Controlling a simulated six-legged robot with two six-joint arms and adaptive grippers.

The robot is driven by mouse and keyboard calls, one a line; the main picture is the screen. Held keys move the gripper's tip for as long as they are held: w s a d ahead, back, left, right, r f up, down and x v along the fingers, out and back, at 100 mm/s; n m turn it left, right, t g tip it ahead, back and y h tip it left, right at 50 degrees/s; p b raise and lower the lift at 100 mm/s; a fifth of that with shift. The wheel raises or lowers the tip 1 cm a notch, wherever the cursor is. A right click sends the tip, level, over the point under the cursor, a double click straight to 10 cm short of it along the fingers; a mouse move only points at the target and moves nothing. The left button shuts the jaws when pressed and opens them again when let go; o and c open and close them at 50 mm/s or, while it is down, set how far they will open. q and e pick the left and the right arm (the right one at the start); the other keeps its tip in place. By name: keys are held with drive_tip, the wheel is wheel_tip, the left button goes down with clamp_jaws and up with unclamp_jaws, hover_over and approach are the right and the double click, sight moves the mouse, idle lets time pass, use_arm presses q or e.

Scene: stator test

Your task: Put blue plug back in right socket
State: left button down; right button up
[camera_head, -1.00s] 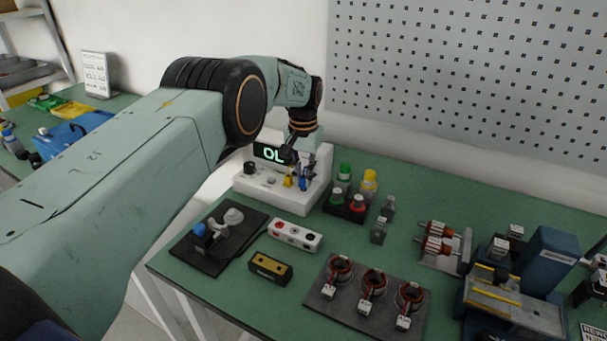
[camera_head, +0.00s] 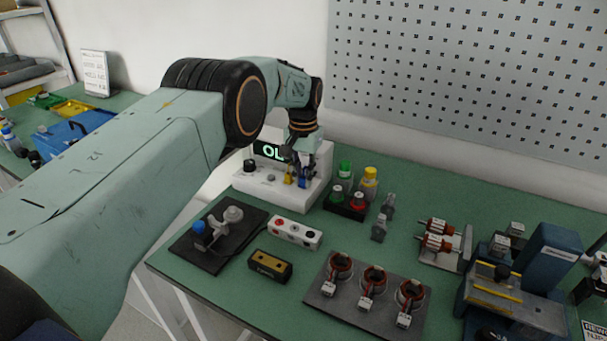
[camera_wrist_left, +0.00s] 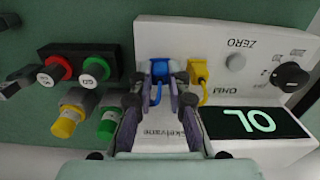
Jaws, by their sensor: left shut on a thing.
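The white meter (camera_head: 262,190) reads "OL" and stands at the back of the green bench; its body also shows upside down in the wrist view (camera_wrist_left: 262,25). The yellow plug (camera_head: 289,178) sits at its front, and also shows in the wrist view (camera_wrist_left: 198,72). The blue plug (camera_head: 303,183) is beside it at the right socket position. My left gripper (camera_head: 300,166) points down over the meter. In the wrist view its fingers (camera_wrist_left: 161,88) are closed about the blue plug (camera_wrist_left: 159,70). The socket is hidden under the plug, so how deep it sits cannot be told.
A black block with green and red caps (camera_head: 345,208) and bottles (camera_head: 370,183) stand close right of the meter. In front are a white box with round terminals (camera_head: 295,234), a black-and-yellow block (camera_head: 270,266) and a dark fixture plate (camera_head: 190,253).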

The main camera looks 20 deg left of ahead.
use_arm(q)
drive_tip(key=shift+f, duration=0.1)
drive_tip(key=c, duration=1.2)
unclamp_jaws()
